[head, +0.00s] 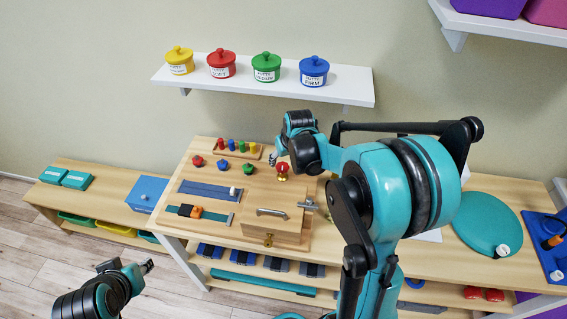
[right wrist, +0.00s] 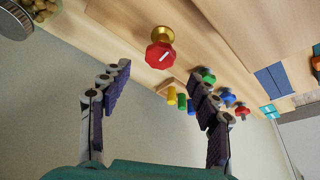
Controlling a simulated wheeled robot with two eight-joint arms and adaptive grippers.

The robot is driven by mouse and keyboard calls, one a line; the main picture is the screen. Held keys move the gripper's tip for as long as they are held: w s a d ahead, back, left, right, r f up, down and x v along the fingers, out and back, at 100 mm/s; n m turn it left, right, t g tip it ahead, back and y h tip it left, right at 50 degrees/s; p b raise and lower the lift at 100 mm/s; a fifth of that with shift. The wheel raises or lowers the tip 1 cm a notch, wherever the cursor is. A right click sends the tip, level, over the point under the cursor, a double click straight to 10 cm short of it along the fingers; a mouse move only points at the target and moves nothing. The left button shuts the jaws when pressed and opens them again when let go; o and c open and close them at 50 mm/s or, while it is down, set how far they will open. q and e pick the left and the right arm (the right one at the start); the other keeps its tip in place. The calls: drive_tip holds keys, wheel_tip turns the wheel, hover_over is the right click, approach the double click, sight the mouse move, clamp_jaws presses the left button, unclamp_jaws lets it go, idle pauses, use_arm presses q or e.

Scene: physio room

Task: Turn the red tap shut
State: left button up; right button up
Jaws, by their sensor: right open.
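The red tap (head: 283,168) is a faceted red knob on a brass stem, at the back right of the wooden activity board (head: 238,262). In the right wrist view the red tap (right wrist: 160,55) shows a white line across its face, slanting, with its brass base above it in the picture. My right gripper (head: 275,158) is open and empty, close beside the tap in the head view. In the right wrist view its two fingers (right wrist: 160,85) stand wide apart, with the tap ahead of the gap, apart from both. My left gripper (head: 129,266) is open and empty at the lower left, away from the board.
Red (head: 197,160), blue (head: 222,166) and green (head: 248,168) knobs and a coloured peg row (head: 238,152) sit left of the tap. A drawer handle (head: 271,212) is in front.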

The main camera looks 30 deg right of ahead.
drive_tip(key=v, duration=0.6)
idle(1.6)
